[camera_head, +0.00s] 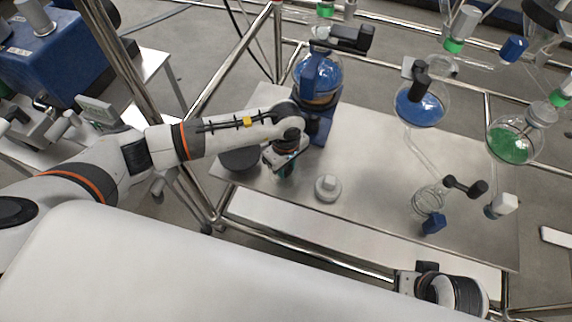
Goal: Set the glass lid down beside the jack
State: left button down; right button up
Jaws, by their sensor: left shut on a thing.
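My left gripper (284,164) is shut over the left part of the steel table. A small, teal-tinted piece (287,172) shows at its fingertips, which I take for the glass lid; its outline is mostly hidden by the gripper. The blue jack (322,127) stands on the table just to the right of my left wrist, partly hidden by it. A round flask with blue liquid (318,78) sits above the jack. My right arm shows at the bottom right, with its end (416,282) near the table's front edge; its fingers cannot be made out.
A pale round knobbed piece (328,188) stands on the table in front of the jack. A dark round dish (240,158) lies behind my left wrist. Flasks with blue (420,108) and green liquid (512,146) hang at the right. The table's middle (375,165) is clear.

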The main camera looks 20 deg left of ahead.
pick_arm(q)
jog(key=shift+f, duration=0.2)
jog(key=shift+f+b, duration=0.2)
jog(key=shift+b, duration=0.1)
pick_arm(e)
jog(key=shift+r, duration=0.15)
pick_arm(q)
jog(key=shift+f, duration=0.1)
pick_arm(e)
jog(key=shift+s, duration=0.15)
pick_arm(q)
jog(key=c, duration=1.1)
grip_release()
jog(key=shift+o, duration=0.2)
pick_arm(e)
jog(key=shift+s, duration=0.15)
